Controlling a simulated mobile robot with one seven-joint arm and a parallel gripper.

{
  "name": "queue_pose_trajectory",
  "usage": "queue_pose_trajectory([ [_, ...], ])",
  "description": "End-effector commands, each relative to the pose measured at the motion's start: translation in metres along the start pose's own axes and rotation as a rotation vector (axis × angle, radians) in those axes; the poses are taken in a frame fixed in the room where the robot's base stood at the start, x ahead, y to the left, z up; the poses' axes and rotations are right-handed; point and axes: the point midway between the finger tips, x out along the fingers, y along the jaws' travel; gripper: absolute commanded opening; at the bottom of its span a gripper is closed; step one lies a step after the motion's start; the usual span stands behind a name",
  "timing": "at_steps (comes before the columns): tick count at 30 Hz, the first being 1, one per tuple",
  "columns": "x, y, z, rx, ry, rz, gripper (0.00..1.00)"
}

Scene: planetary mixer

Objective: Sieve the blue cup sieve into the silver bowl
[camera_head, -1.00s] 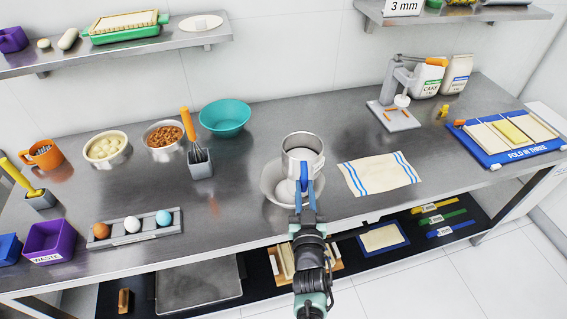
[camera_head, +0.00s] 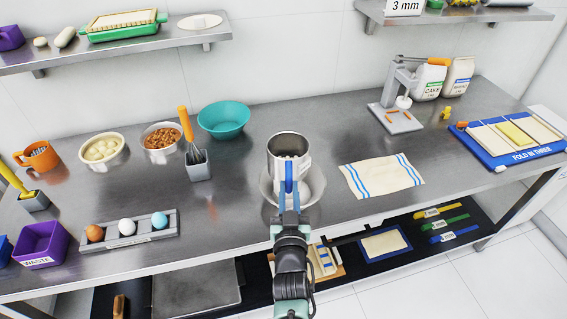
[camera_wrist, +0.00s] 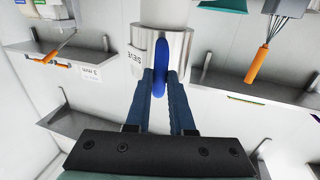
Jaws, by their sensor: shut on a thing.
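The cup sieve (camera_head: 288,146) is a silver cup with a blue handle (camera_head: 289,172). My gripper (camera_head: 289,188) is shut on that handle and holds the cup upright above the silver bowl. The silver bowl (camera_head: 319,190) stands on the table's front part, partly hidden by the sieve and my gripper; something pale shows inside it. In the wrist view the sieve (camera_wrist: 178,45) carries a "SIEVE" label, and its blue handle lies between the fingers of my gripper (camera_wrist: 160,88). A pale shape shows beyond the cup there; I cannot tell whether it is falling powder.
A striped towel (camera_head: 382,176) lies right of the bowl. Left stand a whisk in a holder (camera_head: 199,168), an egg tray (camera_head: 130,233) and a purple waste bin (camera_head: 40,245). A teal bowl (camera_head: 223,120) is behind. The steel table between whisk and bowl is clear.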

Motion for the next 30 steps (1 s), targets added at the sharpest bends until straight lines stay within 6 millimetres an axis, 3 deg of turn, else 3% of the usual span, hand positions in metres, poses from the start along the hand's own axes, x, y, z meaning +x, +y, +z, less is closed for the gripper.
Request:
queue_pose_trajectory([
  [1,0.001,0.011,-0.011,-0.002,0.0,0.006,0.0],
  [6,0.0,0.034,-0.007,-0.004,0.001,0.003,0.0],
  [16,0.0,0.037,-0.002,-0.001,0.002,-0.002,0.0],
  [22,-0.001,0.007,0.005,0.002,0.005,-0.009,0.0],
  [30,0.0,-0.013,0.0,0.0,0.004,-0.003,0.0],
])
